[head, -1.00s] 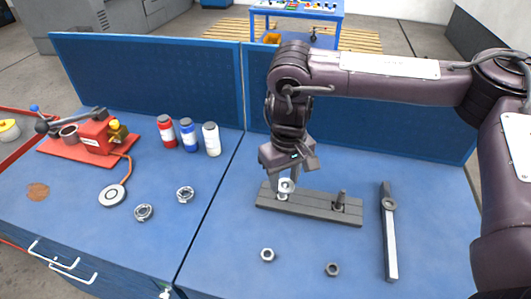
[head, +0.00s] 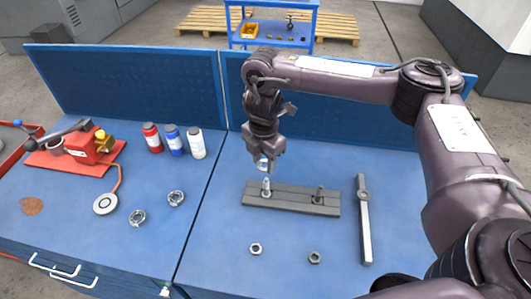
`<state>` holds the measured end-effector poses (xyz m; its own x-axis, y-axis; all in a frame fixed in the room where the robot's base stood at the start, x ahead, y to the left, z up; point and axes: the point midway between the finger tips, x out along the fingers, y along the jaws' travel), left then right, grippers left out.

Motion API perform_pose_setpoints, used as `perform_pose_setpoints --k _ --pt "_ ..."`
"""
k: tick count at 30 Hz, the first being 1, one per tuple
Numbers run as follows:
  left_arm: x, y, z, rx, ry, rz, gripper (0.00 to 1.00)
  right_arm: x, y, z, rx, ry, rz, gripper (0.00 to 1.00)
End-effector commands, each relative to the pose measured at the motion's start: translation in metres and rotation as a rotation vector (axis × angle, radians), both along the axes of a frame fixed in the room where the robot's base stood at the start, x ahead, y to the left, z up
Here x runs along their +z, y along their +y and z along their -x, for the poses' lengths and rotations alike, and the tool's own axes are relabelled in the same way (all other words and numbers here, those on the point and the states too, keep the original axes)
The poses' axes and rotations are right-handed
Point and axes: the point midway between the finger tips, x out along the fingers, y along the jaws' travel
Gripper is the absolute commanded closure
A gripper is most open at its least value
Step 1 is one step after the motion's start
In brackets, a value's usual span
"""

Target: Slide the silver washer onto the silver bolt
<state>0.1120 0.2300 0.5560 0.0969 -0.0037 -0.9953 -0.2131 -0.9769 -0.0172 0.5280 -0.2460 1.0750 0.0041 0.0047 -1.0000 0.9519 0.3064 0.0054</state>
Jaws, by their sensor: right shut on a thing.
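The silver bolt (head: 266,187) stands upright at the left end of the grey metal bar on the right half of the blue bench. My right gripper (head: 264,160) comes down from above and is shut on the silver washer (head: 263,165). The washer is just above the bolt's top and appears apart from it; its hole is hard to make out at this size. My left gripper is not in view.
A darker bolt (head: 319,194) stands at the bar's right end. A silver nut (head: 256,249) and a dark nut (head: 314,257) lie in front. A wrench (head: 365,228) lies to the right. Three bottles (head: 173,140) and a red tool (head: 87,148) stand left. A blue panel (head: 130,88) stands behind.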

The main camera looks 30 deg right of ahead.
Motion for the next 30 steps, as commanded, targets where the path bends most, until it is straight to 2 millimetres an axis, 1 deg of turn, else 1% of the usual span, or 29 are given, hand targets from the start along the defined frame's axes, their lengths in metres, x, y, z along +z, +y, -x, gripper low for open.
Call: perform_pose_setpoints --k 1,4,11,17,27,28,30 --pt "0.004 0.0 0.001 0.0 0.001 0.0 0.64 0.001 -0.002 0.0 0.043 0.001 0.002 0.85" --pt "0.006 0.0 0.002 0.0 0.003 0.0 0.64 0.0 -0.005 -0.001 0.113 0.004 0.004 0.85" --pt "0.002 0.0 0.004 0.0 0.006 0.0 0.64 -0.006 -0.007 -0.002 0.158 0.004 0.005 0.85" --pt "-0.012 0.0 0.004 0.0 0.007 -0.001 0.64 -0.018 -0.007 -0.001 0.156 0.004 0.006 0.85" --pt "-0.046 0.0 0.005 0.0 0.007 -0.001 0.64 -0.046 -0.007 -0.001 0.155 0.003 0.005 0.85" --pt "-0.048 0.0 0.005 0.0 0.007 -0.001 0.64 -0.048 -0.007 -0.001 0.155 0.003 0.005 0.85" --pt "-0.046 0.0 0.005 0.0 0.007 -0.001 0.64 -0.05 -0.007 -0.001 0.154 0.004 0.005 0.85"
